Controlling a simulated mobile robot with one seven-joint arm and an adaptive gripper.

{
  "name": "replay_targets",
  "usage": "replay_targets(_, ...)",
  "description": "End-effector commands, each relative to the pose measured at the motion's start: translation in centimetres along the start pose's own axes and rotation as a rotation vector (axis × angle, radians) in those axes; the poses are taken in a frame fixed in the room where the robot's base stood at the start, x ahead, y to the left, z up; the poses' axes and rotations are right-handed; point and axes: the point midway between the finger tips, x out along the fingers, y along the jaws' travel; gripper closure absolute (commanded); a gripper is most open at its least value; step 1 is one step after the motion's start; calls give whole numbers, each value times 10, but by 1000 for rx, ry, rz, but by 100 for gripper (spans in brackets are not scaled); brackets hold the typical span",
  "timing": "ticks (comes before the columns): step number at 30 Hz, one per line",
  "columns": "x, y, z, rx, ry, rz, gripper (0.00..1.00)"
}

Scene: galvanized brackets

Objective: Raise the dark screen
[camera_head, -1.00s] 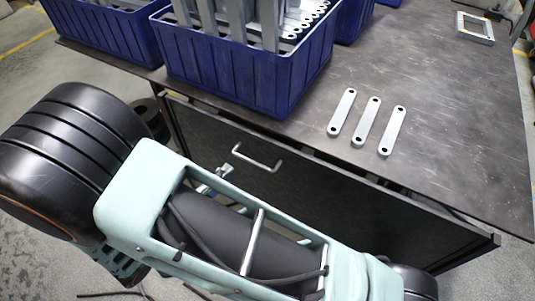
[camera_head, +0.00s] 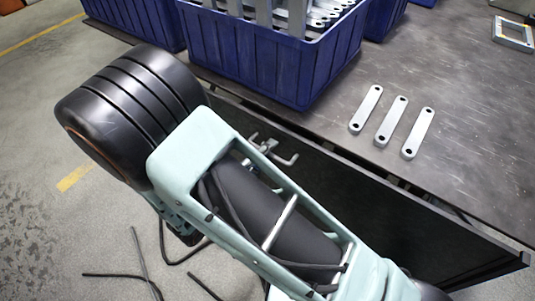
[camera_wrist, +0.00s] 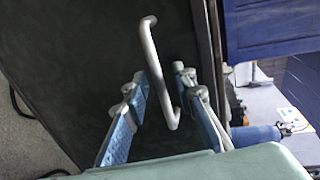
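The dark screen (camera_head: 385,208) is a flat black panel on the front of the table, below its top edge. It also fills much of the wrist view (camera_wrist: 75,65). A pale bar handle (camera_wrist: 150,50) stands out from it; in the head view the handle (camera_head: 287,160) is partly covered by my gripper (camera_head: 262,145). In the wrist view my gripper (camera_wrist: 159,76) has its two blue fingers apart, one on each side of the handle. Gaps show between the bar and both fingers, so the gripper is open around it. The screen's lower part is hidden behind my arm in the head view.
Blue crates (camera_head: 265,65) of metal brackets stand on the dark table (camera_head: 465,130). Several loose brackets (camera_head: 391,120) lie near its front edge. A small frame (camera_head: 513,32) lies at the far right. Grey floor (camera_head: 50,110) is open at the left.

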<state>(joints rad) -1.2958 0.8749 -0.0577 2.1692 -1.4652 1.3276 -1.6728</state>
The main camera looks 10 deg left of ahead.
Motion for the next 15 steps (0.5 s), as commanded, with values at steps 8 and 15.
replay_targets(8, 2, 0, 0, 0, 0, 1, 75)
replay_targets(15, 2, 0, 0, 0, 0, 1, 100)
